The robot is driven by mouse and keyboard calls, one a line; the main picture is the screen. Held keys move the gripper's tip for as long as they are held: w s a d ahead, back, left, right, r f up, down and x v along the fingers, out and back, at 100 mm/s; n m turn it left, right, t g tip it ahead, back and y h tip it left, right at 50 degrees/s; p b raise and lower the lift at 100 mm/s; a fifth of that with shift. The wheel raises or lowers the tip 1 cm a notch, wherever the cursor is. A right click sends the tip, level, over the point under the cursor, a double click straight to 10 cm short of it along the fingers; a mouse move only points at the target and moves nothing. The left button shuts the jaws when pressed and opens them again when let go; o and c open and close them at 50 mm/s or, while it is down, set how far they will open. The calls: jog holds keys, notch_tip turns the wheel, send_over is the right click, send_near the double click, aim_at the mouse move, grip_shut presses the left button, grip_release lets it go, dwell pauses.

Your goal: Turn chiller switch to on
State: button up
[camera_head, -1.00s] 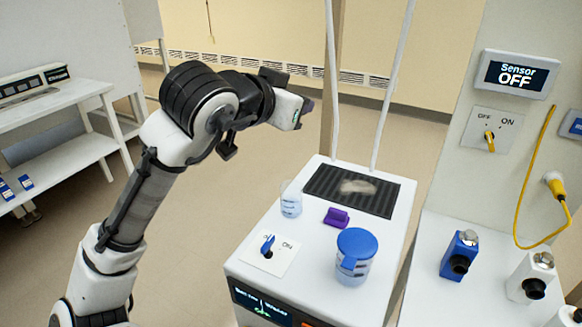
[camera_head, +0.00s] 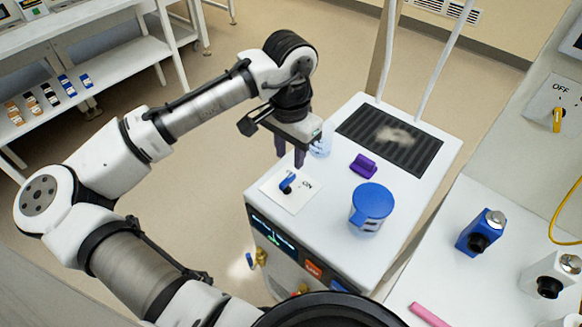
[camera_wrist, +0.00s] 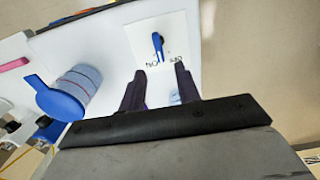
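The chiller switch is a blue knob (camera_head: 288,183) on a white plate (camera_head: 302,200) marked ON, at the near left of the white chiller's top (camera_head: 322,222). My gripper (camera_head: 290,155) points down just above and behind the knob, with its two dark fingers apart and nothing between them. In the wrist view the blue knob (camera_wrist: 157,45) lies beyond the gap between the fingertips (camera_wrist: 160,72), apart from both. The knob's lever slants in the head view; I cannot tell for sure which marking it points at.
A blue-lidded beaker (camera_head: 371,205) and a purple item (camera_head: 363,165) stand right of the switch. A clear beaker (camera_head: 321,143) is close behind my gripper. A dark ridged mat (camera_head: 388,141) covers the back. A yellow wall switch (camera_head: 557,119) is at the far right.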

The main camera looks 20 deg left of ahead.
aim_at(290, 176)
notch_tip(290, 176, down, 6)
jog(key=shift+f+p, duration=0.25)
jog(key=shift+p, duration=0.05)
grip_shut()
